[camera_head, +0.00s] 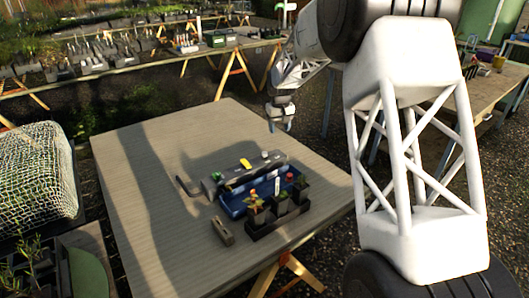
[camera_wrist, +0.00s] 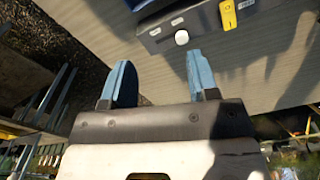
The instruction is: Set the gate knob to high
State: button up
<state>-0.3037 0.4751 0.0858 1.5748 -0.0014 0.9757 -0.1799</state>
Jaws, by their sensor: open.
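A grey-and-blue machine (camera_head: 236,178) stands on the table. A yellow piece (camera_head: 245,163) and a small white knob (camera_head: 264,154) show on its grey top. In the wrist view, the round white knob (camera_wrist: 182,37) sits near the machine's end, with the yellow piece (camera_wrist: 228,15) to its right. No readable label tells which part is the gate knob or its setting. My gripper (camera_head: 280,126) is open and empty above the table, beyond the machine. Its two blue fingers (camera_wrist: 158,78) are spread in the wrist view, apart from the white knob.
Potted plants in a dark tray (camera_head: 262,234) stand at the machine's front. A small wooden block (camera_head: 222,232) lies at its front left, and a dark bent rod (camera_head: 185,188) extends from its left. The table (camera_head: 140,160) is clear at left and back.

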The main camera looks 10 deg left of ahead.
send_over(264, 152)
jog(key=shift+n, duration=0.4)
notch_tip(264, 152, down, 8)
jog(key=shift+s+d+f, duration=0.1)
jog(key=shift+d+f, duration=0.05)
jog(key=shift+f, duration=0.1)
jog(key=shift+f, duration=0.15)
jog(key=shift+f, duration=3.8)
